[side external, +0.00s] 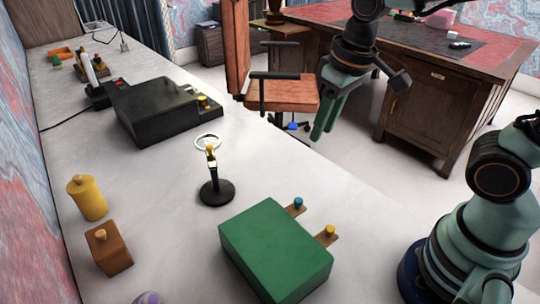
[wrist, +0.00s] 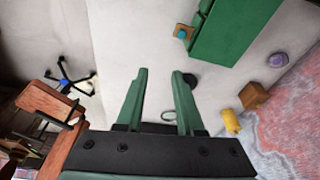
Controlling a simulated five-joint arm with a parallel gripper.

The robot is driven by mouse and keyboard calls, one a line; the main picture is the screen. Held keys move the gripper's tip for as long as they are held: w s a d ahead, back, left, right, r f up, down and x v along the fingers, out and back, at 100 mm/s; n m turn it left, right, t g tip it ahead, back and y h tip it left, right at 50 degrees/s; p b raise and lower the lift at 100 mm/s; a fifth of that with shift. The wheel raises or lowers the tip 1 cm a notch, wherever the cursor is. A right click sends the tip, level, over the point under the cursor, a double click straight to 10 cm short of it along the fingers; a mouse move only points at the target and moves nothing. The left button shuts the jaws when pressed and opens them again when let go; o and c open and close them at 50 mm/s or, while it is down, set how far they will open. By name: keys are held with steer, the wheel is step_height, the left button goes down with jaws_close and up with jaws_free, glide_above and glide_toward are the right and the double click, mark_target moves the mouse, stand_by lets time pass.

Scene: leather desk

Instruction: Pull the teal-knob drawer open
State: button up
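A green box (side external: 275,248) stands on the white desktop, with two small brown drawer fronts on its far right side. One front carries a teal knob (side external: 298,202), the other a yellow knob (side external: 330,230). In the wrist view the green box (wrist: 235,30) is at the top, with the teal knob (wrist: 182,34) at its left edge. My gripper (side external: 323,135) is raised beyond the desk's edge, up and right of the teal knob. In the wrist view my gripper (wrist: 160,72) has its two fingers apart with nothing between them. It is clear of the knob.
A black stand with a ring (side external: 216,190) stands just left of the green box. A black device (side external: 165,110), a yellow jar (side external: 87,198) and a brown block (side external: 108,249) are farther left. A chair (side external: 280,93) stands beyond the desk's edge. The desktop between stand and edge is mostly clear.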

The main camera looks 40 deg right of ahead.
mark_target(299, 199)
steer(key=a+f+g, duration=0.1)
steer(key=f, duration=0.4)
steer(key=a+f, duration=0.2)
steer(key=f, duration=0.3)
steer(key=a+f+n+g, duration=0.1)
steer(key=f, duration=0.4)
steer(key=shift+w+a+f+g, duration=0.15)
steer(key=shift+a+f+g, duration=0.15)
steer(key=shift+a+f, duration=0.1)
jaws_close()
steer(key=shift+r, duration=0.1)
stand_by(0.9)
